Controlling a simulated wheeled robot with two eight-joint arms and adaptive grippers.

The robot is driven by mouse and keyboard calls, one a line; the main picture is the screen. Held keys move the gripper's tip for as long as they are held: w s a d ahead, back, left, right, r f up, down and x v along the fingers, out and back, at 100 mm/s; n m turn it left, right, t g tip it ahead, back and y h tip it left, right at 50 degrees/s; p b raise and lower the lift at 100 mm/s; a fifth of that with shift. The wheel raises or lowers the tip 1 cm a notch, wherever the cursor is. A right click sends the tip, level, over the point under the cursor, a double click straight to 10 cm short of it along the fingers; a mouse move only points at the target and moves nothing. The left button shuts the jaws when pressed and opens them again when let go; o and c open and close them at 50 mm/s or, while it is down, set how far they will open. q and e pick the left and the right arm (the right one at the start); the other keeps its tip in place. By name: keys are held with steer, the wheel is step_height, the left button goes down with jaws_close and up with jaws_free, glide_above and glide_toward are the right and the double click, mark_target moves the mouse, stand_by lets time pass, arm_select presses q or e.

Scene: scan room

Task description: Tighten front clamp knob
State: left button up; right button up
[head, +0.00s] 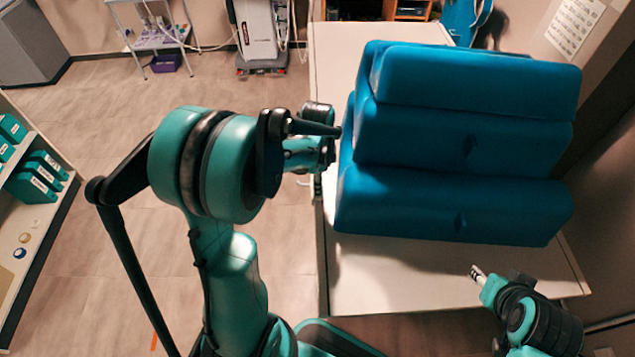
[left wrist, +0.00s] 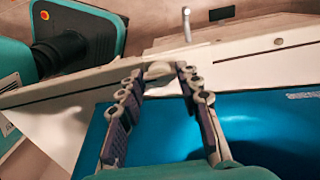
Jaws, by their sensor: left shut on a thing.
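The front clamp knob (left wrist: 158,70) is a pale rounded piece at the edge of the white table in the left wrist view. My left gripper (left wrist: 160,80) has a finger on each side of it and is shut on it. In the head view my left gripper (head: 318,172) is at the table's left edge, beside the blue cushions; my own arm mostly hides its fingers and the knob. My right gripper (head: 478,273) is low at the right, over the table's near part; its small fingertips do not show whether it is open.
Blue stepped cushions (head: 455,205) fill much of the white table (head: 390,275), close to my left gripper. A shelf (head: 40,225) with teal boxes stands at the left. A cart (head: 150,42) and a white machine (head: 260,35) stand at the back. The floor left of the table is open.

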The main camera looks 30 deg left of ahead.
arm_select(q)
steer(key=o, duration=1.2)
steer(key=shift+c, duration=0.2)
step_height(320, 180, up, 12)
steer(key=shift+f, duration=0.1)
